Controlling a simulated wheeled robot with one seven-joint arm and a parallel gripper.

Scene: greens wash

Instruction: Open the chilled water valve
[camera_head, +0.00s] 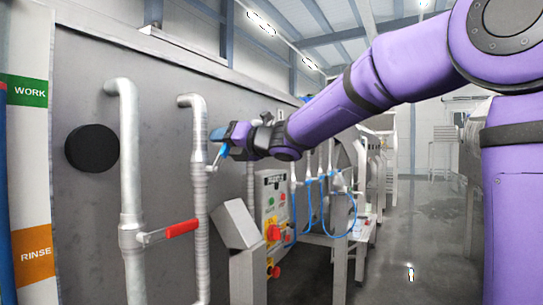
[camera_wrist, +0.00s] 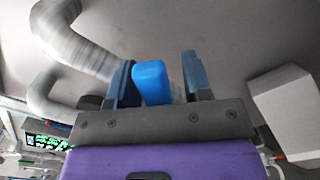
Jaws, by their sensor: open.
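A blue valve lever (camera_head: 221,152) sits on the right-hand grey pipe (camera_head: 199,200), which I take to be the chilled water valve. My gripper (camera_head: 226,133) is at this lever and partly covers it in the head view. In the wrist view, the blue lever (camera_wrist: 151,83) stands between the two open fingers of my gripper (camera_wrist: 165,76). It is close to the left finger, with a clear gap to the right finger. I cannot tell whether it touches the left one.
A red valve lever (camera_head: 182,229) sticks out from the left pipe (camera_head: 130,170). A black round knob (camera_head: 92,148) is on the grey panel. A control box (camera_head: 272,215) with buttons and a slanted grey box (camera_head: 236,224) stand right of the pipes. Open floor lies at right.

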